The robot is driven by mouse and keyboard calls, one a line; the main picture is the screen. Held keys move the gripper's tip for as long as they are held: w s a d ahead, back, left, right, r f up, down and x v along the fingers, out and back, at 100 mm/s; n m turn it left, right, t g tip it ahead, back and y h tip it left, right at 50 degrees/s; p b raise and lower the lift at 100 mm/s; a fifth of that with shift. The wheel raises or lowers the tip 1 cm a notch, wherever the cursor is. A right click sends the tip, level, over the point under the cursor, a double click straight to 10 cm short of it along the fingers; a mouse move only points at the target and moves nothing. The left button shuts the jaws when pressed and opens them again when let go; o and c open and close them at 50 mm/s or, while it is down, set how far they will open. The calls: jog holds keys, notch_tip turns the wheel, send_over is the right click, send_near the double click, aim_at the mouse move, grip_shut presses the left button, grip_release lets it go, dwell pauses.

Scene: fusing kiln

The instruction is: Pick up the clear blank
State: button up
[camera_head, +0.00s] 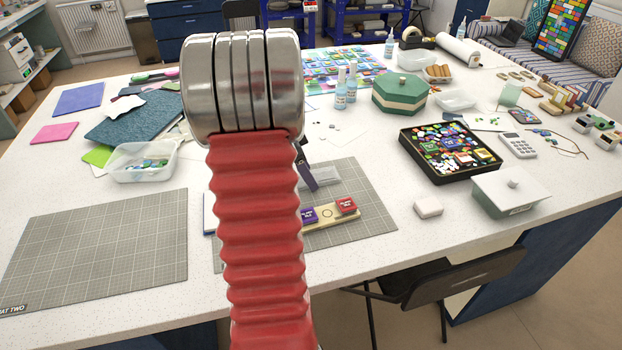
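A pale, see-through rectangular piece (322,175), which looks like the clear blank, lies at the back of the grey gridded mat (362,199). Its left part is hidden behind my arm. My arm, with red bellows and metal rings, stands in front of the middle of the mat. A dark finger-like part of my gripper (306,174) shows just right of the arm, by the left of the clear piece. The rest of the gripper is hidden, so whether it is open or touching the piece does not show.
A wooden board (329,222) with a purple block (309,215) and a red block (345,205) lies in front of the clear piece. A second mat (100,245) at left is bare. A black tray of glass pieces (492,170) and a lidded box (510,190) stand right.

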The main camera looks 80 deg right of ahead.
jog(key=c, duration=1.1)
notch_tip(320, 180, up, 10)
jog(key=shift+r, duration=0.1)
dwell(0.6)
